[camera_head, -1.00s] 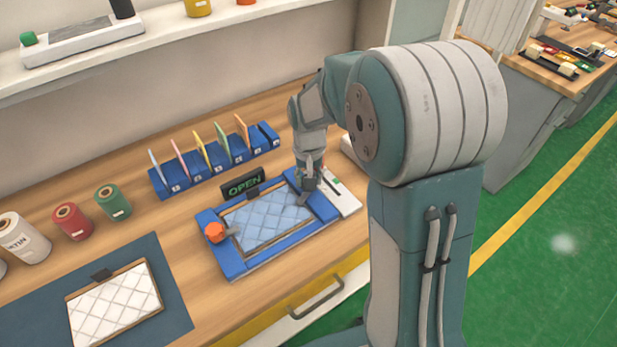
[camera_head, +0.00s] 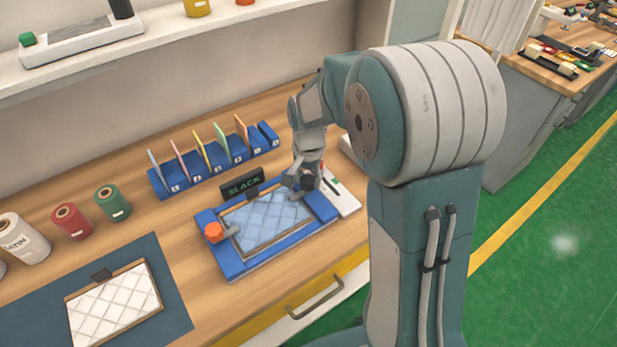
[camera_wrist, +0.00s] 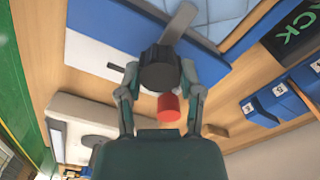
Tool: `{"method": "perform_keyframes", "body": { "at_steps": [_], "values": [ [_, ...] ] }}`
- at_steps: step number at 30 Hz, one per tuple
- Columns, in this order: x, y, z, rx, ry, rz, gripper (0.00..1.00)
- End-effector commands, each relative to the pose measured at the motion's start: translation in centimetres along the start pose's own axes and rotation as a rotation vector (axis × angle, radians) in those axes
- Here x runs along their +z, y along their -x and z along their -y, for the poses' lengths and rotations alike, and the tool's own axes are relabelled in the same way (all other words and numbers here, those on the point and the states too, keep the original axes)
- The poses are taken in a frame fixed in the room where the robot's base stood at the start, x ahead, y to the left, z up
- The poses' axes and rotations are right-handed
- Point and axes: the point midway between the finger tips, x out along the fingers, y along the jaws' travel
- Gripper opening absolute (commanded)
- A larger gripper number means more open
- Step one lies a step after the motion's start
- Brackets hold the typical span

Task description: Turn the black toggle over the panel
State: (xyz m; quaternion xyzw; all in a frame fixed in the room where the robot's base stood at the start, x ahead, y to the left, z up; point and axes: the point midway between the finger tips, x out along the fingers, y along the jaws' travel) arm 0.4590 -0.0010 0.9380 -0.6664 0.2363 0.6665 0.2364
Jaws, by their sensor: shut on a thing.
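The blue frame (camera_head: 226,266) lies on the bench with a light blue quilted panel (camera_head: 265,228) inside it. The black toggle (camera_wrist: 159,70) is a round knob with a grey arm (camera_wrist: 179,22) that reaches over the panel's edge in the wrist view. My gripper (camera_wrist: 160,78) is shut on the black knob, one finger on each side. In the head view my gripper (camera_head: 306,182) is at the frame's right side and hides most of the toggle. An orange toggle (camera_head: 214,232) is on the frame's left side, its grey arm pointing to the panel.
A small sign (camera_head: 243,184) behind the frame reads SLACK. Blue card holders (camera_head: 215,162) with coloured cards stand behind it. A white device with a red button (camera_wrist: 168,107) is close to my gripper. A white quilted panel (camera_head: 115,303) lies on a dark mat at left.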

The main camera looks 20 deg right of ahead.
Motion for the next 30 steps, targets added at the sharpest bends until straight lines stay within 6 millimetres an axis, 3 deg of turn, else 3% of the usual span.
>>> {"method": "perform_keyframes", "body": {
  "at_steps": [8, 9, 11, 23, 26, 30],
  "values": [
    [0.2, -0.2, 0.0, 0.003, -0.002, 0.007, 0.0],
    [0.2, -0.2, 0.0, 0.003, -0.001, 0.007, 0.56],
    [0.2, -0.2, 0.0, 0.003, -0.001, 0.006, 0.82],
    [0.0, 0.1, 0.0, 0.0, 0.0, 0.001, 0.82],
    [0.0, 0.8, 0.1, -0.002, 0.0, -0.002, 0.82],
    [0.0, 3.2, 0.1, -0.003, 0.0, -0.004, 0.82]
  ]
}}
